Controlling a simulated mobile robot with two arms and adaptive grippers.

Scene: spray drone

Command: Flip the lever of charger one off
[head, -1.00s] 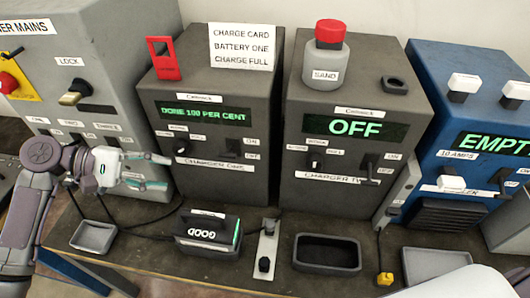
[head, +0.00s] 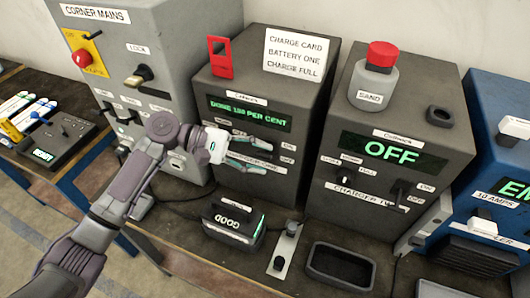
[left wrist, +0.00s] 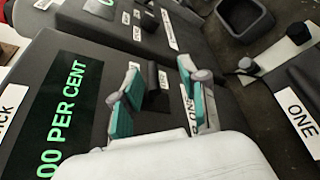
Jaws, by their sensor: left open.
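Charger one (head: 310,88) is a dark grey box with a green "DONE 100 PER CENT" display (head: 248,113); the display also shows in the left wrist view (left wrist: 68,110). My left gripper (head: 268,156) is open in front of its lower right panel, by the ON and OFF labels. In the left wrist view the teal fingers (left wrist: 158,68) stand apart. The dark lever of charger one (left wrist: 152,88) shows between them; I cannot tell whether they touch it. In the head view the gripper mostly hides that lever. My right gripper is not in view.
Charger two (head: 395,122), reading OFF, stands to the right. The corner mains cabinet (head: 160,40) stands to the left. A battery (head: 233,222) marked GOOD, a metal strip (head: 285,247) and an empty black tray (head: 314,272) sit on the bench in front.

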